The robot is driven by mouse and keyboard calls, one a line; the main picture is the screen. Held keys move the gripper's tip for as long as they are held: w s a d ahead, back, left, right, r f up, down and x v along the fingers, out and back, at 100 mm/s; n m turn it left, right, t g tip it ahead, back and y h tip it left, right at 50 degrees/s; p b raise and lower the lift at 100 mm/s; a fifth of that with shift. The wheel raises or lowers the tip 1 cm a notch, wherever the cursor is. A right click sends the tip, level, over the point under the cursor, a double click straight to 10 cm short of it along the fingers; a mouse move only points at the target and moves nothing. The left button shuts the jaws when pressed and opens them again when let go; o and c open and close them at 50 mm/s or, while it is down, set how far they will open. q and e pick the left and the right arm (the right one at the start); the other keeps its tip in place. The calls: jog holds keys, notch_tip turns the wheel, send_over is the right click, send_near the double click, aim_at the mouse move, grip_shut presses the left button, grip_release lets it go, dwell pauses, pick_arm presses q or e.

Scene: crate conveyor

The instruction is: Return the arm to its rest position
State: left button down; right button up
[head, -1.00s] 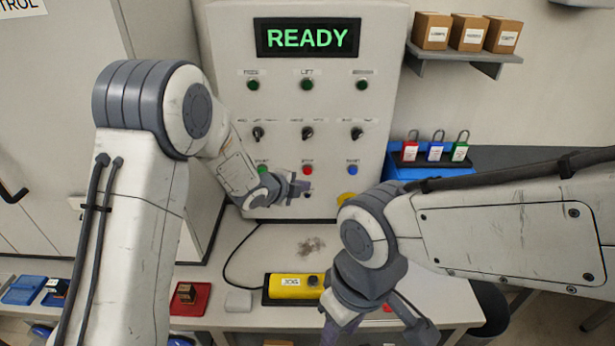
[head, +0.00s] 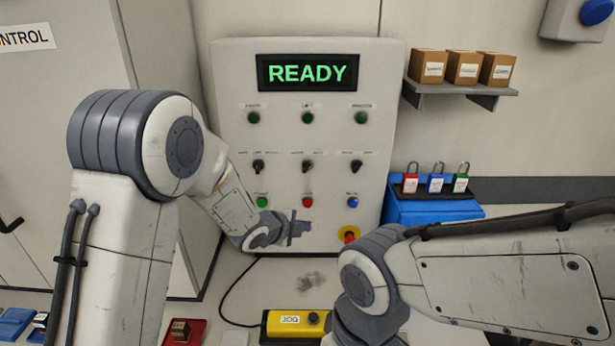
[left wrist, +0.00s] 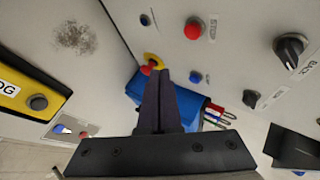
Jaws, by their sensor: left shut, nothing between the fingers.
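My left gripper (head: 300,228) is shut and empty. It hangs in front of the control panel (head: 230,100), just below the row with the green, red (head: 307,202) and blue buttons. In the left wrist view its closed fingers (left wrist: 160,105) point toward the blue box, with nothing between them. I cannot tell from the head view how far the tips are from the panel face. My right arm (head: 500,265) reaches in from the right; its gripper is below the frame's lower edge. The panel display (head: 307,72) reads READY.
A yellow JOG box (head: 290,325) lies on the table below the left gripper. A yellow-ringed red button (head: 349,235) is at the panel's lower right. A blue box (head: 435,210) with several padlocks stands right of the panel. Cartons (head: 464,68) sit on a shelf.

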pick_arm(q)
jog(key=s+a+r+n+g+y, duration=0.1)
jog(key=s+n+g, duration=0.3)
jog(key=s, duration=1.4)
jog(key=s+a+r+n+g+y, duration=0.2)
jog(key=s+n, duration=0.9)
jog(key=s, duration=0.8)
jog(key=r+g+y, duration=0.1)
jog(key=g+y, duration=0.1)
jog(key=g, duration=0.1)
jog(key=shift+a+r, duration=0.3)
